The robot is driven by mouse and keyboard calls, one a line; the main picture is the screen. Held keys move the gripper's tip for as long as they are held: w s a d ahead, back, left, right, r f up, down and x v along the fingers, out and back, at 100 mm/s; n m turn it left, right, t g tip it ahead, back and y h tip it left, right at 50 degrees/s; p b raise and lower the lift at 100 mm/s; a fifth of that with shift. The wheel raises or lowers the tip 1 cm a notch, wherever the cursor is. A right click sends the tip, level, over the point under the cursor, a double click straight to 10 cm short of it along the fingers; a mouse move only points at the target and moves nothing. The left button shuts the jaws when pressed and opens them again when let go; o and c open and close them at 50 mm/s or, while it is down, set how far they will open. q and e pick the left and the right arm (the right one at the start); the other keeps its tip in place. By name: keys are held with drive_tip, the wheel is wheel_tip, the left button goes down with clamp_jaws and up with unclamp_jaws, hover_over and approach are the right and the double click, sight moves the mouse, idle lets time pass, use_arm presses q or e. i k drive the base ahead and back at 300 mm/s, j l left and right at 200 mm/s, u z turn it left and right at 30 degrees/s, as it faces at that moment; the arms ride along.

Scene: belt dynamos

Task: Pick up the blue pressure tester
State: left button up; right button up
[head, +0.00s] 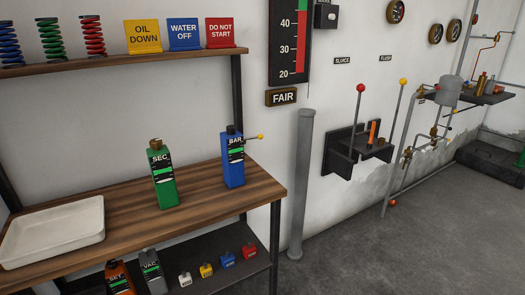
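A blue pressure tester (233,160) stands upright on the wooden bench top (110,203), near its right end. It has a dark cap, a label reading "BAR", a green strip, and a small arm with a yellow ball sticking out to the right. A green device (162,176) labelled "SEC" stands upright to its left, apart from it. Neither of my grippers is in the head view.
A white tray (54,258) lies on the bench's left. The lower shelf holds an orange device (120,278), a grey device (152,270) and several small coloured blocks. A grey post (300,190) stands right of the bench; open floor (390,250) lies beyond.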

sight(232, 153)
drive_tip(key=i+l+u, duration=0.5)
drive_tip(key=i+l, duration=0.15)
drive_tip(key=l, duration=0.15)
